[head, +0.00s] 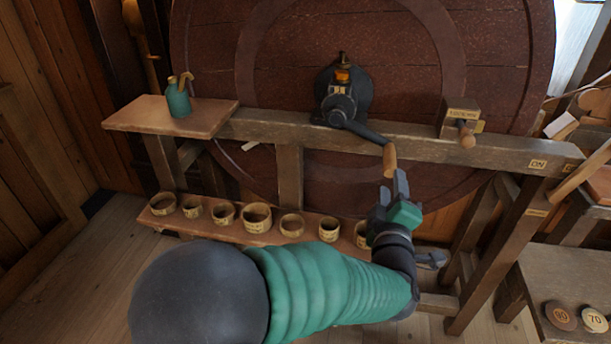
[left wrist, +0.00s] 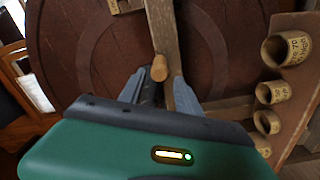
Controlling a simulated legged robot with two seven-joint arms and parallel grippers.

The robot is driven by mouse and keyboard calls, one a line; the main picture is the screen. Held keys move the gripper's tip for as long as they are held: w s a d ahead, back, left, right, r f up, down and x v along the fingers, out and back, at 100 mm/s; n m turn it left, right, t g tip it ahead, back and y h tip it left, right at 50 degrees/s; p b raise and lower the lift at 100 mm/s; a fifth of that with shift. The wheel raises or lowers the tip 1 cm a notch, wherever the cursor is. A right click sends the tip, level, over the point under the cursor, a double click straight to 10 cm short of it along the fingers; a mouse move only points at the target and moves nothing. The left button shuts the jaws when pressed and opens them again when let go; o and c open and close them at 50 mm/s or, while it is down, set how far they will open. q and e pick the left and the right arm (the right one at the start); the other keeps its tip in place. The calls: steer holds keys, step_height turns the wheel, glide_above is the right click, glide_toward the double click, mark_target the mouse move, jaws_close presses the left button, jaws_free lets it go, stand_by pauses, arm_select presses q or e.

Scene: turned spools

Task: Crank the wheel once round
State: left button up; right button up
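The big reddish-brown wheel (head: 405,85) stands upright behind a wooden frame, and part of it fills the left wrist view (left wrist: 100,55). A dark crank (head: 365,131) slopes down to the right from a black hub (head: 343,95). Its wooden handle (head: 390,160) is at the lower end. My left gripper (head: 394,184) is just below the handle in the head view. In the left wrist view its fingers (left wrist: 160,92) are spread, with the handle (left wrist: 159,69) between and beyond their tips. I cannot tell whether they touch it. My right gripper is not in view.
A wooden beam (head: 270,127) crosses in front of the wheel. A green can (head: 178,98) stands on the left shelf (head: 135,116). Several round cups line a lower shelf (head: 235,232). A block with a wooden peg (head: 460,120) sits right of the crank.

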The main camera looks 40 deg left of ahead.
mark_target(390, 162)
arm_select(q)
steer(key=x, duration=0.9)
steer(key=shift+a, duration=0.25)
steer(key=s+a+f+m+p, duration=0.1)
steer(key=s+a+f+m, duration=0.35)
steer(key=f+m, duration=0.25)
steer(key=s+a+m+p, duration=0.2)
steer(key=s+a+m, duration=0.1)
steer(key=a+m, duration=0.3)
steer(key=s+a+m+p, duration=0.2)
steer(key=s+a+m, duration=0.1)
steer(key=a+m, duration=0.3)
steer(key=shift+s+a+r+m, duration=0.3)
steer(key=shift+s+a, duration=0.1)
steer(key=shift+a, duration=0.6)
steer(key=shift+f, duration=0.15)
